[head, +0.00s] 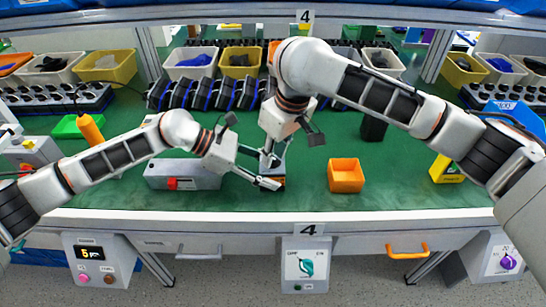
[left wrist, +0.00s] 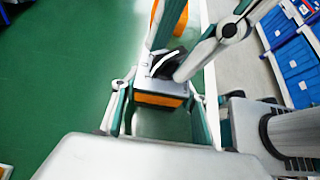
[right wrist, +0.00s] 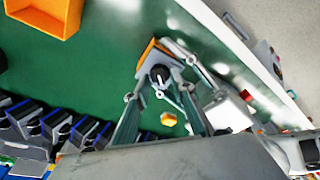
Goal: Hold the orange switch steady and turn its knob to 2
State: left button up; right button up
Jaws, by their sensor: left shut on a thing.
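The orange switch (head: 279,182) stands on the green table near its front edge, mostly covered by my grippers in the head view. In the left wrist view its grey top and orange side (left wrist: 158,99) sit between the fingers of my left gripper (left wrist: 158,108), which is shut on its body. My right gripper (head: 271,160) points down over the switch. In the right wrist view the round black knob (right wrist: 160,73) shows just beyond the right fingertips, which are apart around it. I cannot tell whether they touch it. The dial marks are not readable.
An open orange bin (head: 346,175) stands to the right of the switch. A grey box with a red part (head: 183,174) stands to the left, close to my left arm. Black devices (head: 205,93) line the back.

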aim_at(275, 159)
grip_shut()
jog(key=m+h, duration=0.1)
jog(key=m, duration=0.4)
jog(key=shift+t, duration=0.4)
jog(key=m+h, duration=0.1)
jog(key=m, duration=0.3)
jog(key=shift+w+d, duration=0.15)
jog(key=shift+c, duration=1.2)
grip_release()
jog(key=shift+m, duration=0.5)
jog(key=shift+o, duration=1.3)
jog(key=shift+w+v, duration=0.2)
jog(key=shift+v, duration=1)
jog(key=shift+w+v, duration=0.2)
jog(key=shift+v, duration=1.05)
